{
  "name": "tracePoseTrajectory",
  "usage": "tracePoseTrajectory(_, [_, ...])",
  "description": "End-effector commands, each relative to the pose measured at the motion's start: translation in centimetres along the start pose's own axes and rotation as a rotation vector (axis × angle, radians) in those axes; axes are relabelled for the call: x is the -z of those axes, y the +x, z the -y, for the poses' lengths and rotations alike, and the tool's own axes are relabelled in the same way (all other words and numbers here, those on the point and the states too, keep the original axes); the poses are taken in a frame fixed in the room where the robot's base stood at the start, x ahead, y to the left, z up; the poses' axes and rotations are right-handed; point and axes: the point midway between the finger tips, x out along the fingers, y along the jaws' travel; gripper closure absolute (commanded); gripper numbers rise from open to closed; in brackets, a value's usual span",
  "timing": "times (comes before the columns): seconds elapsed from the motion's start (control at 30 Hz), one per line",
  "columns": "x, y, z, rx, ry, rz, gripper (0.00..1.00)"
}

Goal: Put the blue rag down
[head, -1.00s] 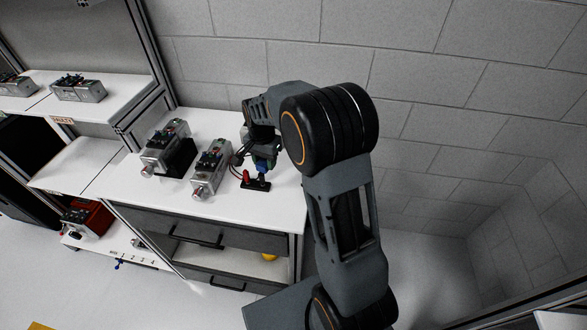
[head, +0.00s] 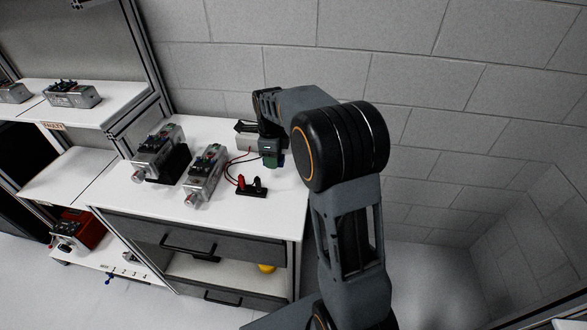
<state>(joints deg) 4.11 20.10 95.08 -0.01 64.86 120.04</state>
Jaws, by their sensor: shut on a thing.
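My gripper (head: 269,146) is over the back right of the white worktop, partly hidden by my own wrist. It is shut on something. A small dark blue-green patch (head: 272,161) shows at its lower end; it seems to be the blue rag, mostly hidden. I cannot tell whether it touches the worktop (head: 215,221).
Two grey servo motors (head: 157,153) (head: 205,174) stand left of my gripper. A black block with red and black terminals (head: 251,186) lies in front of it, with thin wires to a pale box (head: 246,143). A block wall (head: 440,130) is behind.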

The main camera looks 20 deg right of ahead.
Motion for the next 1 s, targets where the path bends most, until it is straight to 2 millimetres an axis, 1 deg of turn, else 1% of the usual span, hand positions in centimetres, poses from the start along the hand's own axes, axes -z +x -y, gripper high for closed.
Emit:
tracePoseTrajectory(0.03, [0.9,0.4,1.1,-0.003,0.006,-0.002,0.79])
tracePoseTrajectory(0.13, [2.4,1.5,3.1,-0.002,0.004,-0.001,0.79])
tracePoseTrajectory(0.23, [3.1,3.5,4.1,-0.004,0.0,-0.002,0.79])
tracePoseTrajectory(0.4, [4.0,5.5,5.5,-0.001,-0.002,0.0,0.79])
tracePoseTrajectory(0.77, [4.8,7.1,6.6,0.0,-0.002,0.0,0.79])
tracePoseTrajectory(1.0, [4.9,10.1,6.8,-0.001,-0.004,0.0,0.79])
